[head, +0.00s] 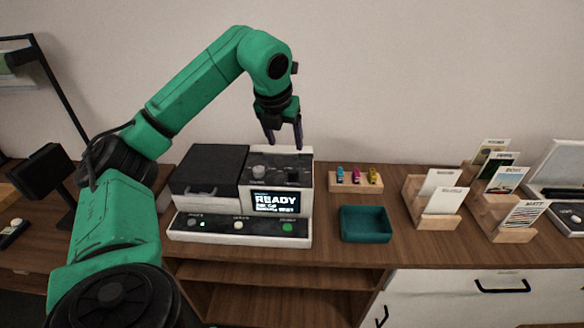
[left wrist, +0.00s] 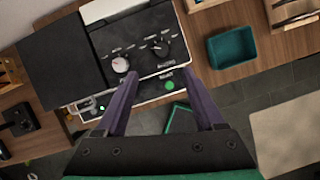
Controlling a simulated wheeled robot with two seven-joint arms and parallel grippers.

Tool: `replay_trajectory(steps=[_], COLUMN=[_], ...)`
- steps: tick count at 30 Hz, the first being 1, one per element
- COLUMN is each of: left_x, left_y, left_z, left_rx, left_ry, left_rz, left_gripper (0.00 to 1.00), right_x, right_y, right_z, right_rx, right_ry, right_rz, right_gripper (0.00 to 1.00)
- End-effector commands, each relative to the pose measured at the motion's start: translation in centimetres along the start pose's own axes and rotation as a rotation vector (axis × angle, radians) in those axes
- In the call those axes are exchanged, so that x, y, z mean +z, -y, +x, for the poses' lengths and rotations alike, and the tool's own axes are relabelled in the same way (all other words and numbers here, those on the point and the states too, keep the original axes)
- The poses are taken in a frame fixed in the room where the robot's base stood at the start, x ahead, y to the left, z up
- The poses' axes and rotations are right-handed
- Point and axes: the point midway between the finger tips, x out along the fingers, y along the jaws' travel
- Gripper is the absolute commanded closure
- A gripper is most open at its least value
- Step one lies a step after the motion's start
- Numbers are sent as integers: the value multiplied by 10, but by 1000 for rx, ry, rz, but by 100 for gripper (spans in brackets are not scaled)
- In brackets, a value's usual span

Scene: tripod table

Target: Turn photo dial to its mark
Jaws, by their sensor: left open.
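The white and black printer-like machine (head: 305,185) stands on the wooden table. Its black top panel carries a pale dial (head: 259,171), which also shows in the left wrist view (left wrist: 120,64). A black dial (left wrist: 162,48) sits to the right of it there. The lettering around both is too small to read, so I cannot tell which is the photo dial or where its mark lies. My left gripper (head: 284,143) points down above the back of the panel, open and empty, apart from both dials. My right gripper is not in view.
The machine's screen (head: 275,202) reads READY, with a green button (head: 287,227) below it. A teal tray (head: 366,238) stands to the right, with a wooden holder of small coloured pieces (head: 356,187) behind it. Wooden card racks (head: 432,222) stand further right. A lamp (head: 55,85) is at left.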

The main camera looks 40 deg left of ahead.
Motion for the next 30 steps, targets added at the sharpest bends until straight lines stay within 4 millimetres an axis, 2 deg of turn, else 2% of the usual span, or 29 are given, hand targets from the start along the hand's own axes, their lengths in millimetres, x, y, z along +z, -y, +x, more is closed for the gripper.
replay_trajectory(steps=[9,15,19,25,26,30], left_x=[-1,0,-1,-1,-1,-1], left_y=[1,2,2,3,3,2], left_z=[81,120,130,131,131,130], left_rx=[-2,-5,-5,-5,-6,-6], left_ry=[-6,-2,0,0,0,1], left_rz=[5,6,7,7,7,7], left_gripper=[30,30,30,30,37,91], right_x=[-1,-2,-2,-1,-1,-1], right_y=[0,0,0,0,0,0], right_z=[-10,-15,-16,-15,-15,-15], right_rx=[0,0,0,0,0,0], right_ry=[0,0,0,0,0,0], right_rz=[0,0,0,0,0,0], right_gripper=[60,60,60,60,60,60])
